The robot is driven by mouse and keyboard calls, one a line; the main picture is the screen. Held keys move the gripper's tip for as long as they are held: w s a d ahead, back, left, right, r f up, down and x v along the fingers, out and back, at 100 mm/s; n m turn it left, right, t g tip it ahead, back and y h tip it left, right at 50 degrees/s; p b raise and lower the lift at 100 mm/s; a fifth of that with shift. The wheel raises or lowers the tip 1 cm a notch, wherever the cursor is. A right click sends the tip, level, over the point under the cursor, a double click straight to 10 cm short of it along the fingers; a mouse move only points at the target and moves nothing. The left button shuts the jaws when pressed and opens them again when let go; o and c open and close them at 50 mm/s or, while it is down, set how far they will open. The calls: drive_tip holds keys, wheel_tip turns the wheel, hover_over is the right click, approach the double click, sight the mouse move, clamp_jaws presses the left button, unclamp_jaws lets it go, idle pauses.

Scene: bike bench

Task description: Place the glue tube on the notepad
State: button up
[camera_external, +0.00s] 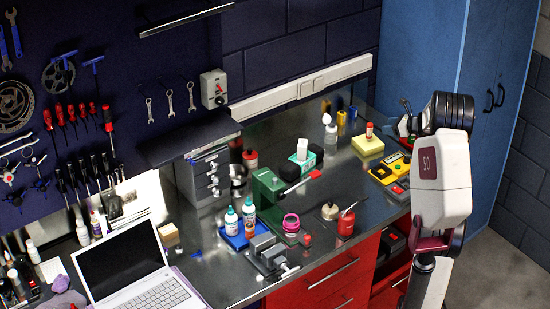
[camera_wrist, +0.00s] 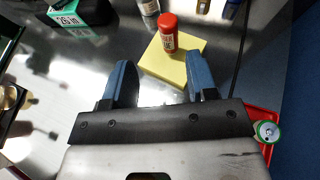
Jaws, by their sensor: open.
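The glue tube (camera_external: 369,130) has a red cap and stands upright on the yellow notepad (camera_external: 367,146) at the back right of the bench. In the wrist view the red-topped tube (camera_wrist: 168,34) stands on the yellow notepad (camera_wrist: 165,66), towards its far edge. My gripper (camera_wrist: 159,75) is open, its two blue fingers apart with nothing between them. The fingertips are just short of the tube and over the near part of the notepad. In the external view my arm is at the right and the fingers are hard to make out.
A yellow-and-black device (camera_external: 390,168) lies near the notepad. Small bottles (camera_external: 331,133) stand behind.

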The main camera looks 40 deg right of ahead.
drive_tip(key=s+a+r+n+g, duration=0.25)
drive_tip(key=s+a+n, duration=0.2)
drive_tip(key=a, duration=0.65)
drive_tip(key=s+a+r+n+g+y, duration=0.1)
drive_tip(key=s+a+r+n+g, duration=0.3)
drive_tip(key=a, duration=0.8)
drive_tip(key=s+a+r+n+g, duration=0.1)
drive_tip(key=s+a+r+n, duration=0.15)
drive_tip(key=a+n, duration=0.6)
drive_tip(key=s+a+n+h, duration=0.2)
drive_tip(key=s+a+n, duration=0.2)
drive_tip(key=s, duration=0.5)
drive_tip(key=s+a+f+n+g+h, duration=0.1)
drive_tip(key=s+a+n+h, duration=0.1)
drive_tip(key=s+a+n, duration=0.3)
drive_tip(key=s+a+n+g+h, duration=0.1)
drive_tip(key=s+a+n+h, duration=0.1)
drive_tip(key=s+a+n, duration=0.3)
drive_tip(key=shift+s+a+f, duration=0.4)
drive_tip(key=shift+s+a, duration=1.8)
drive_tip(key=shift+s, duration=2.4)
